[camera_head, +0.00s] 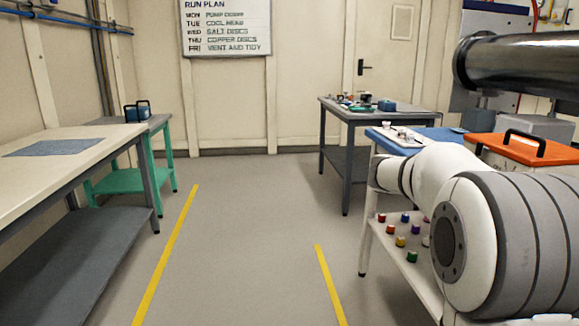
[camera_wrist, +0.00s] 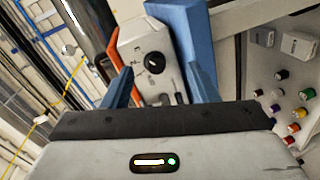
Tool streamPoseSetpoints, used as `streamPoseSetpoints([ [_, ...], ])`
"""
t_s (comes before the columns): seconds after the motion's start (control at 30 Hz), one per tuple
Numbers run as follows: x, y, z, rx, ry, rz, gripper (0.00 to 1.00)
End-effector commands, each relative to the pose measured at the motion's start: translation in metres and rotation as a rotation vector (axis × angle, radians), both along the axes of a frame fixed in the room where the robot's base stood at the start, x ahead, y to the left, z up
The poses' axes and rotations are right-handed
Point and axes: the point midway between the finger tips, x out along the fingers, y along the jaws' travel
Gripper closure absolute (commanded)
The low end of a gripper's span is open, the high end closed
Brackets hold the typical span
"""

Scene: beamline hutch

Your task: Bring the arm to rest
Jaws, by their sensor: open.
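My white and grey arm (camera_head: 450,190) reaches over the bench at the right of the head view; my gripper cannot be made out there. In the wrist view my gripper (camera_wrist: 158,80) shows two blue fingers standing apart, with nothing seen held between them. Beyond the fingers is a pale box face with a black round knob (camera_wrist: 154,63). I cannot tell its distance from the fingertips.
An orange-lidded box (camera_head: 520,148) with a black handle stands at the right, near my arm. A white lower shelf (camera_head: 410,275) holds several coloured pieces. A long bench (camera_head: 60,145) stands left, a dark table (camera_head: 385,115) at the back. The floor between yellow lines is clear.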

Motion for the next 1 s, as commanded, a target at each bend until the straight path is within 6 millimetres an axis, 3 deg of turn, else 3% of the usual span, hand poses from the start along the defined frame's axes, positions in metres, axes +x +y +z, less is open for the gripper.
streamPoseSetpoints([
  [0.03, -0.014, 0.009, 0.024, 0.069, 0.013, 0.008, 0.47],
  [0.27, -0.070, 0.058, 0.037, 0.389, 0.080, 0.055, 0.47],
  [0.7, -0.175, 0.180, 0.077, 0.966, 0.103, 0.186, 0.47],
  [0.9, -0.214, 0.232, 0.100, 1.182, 0.068, 0.244, 0.47],
  [1.0, -0.225, 0.249, 0.107, 1.253, 0.050, 0.262, 0.47],
])
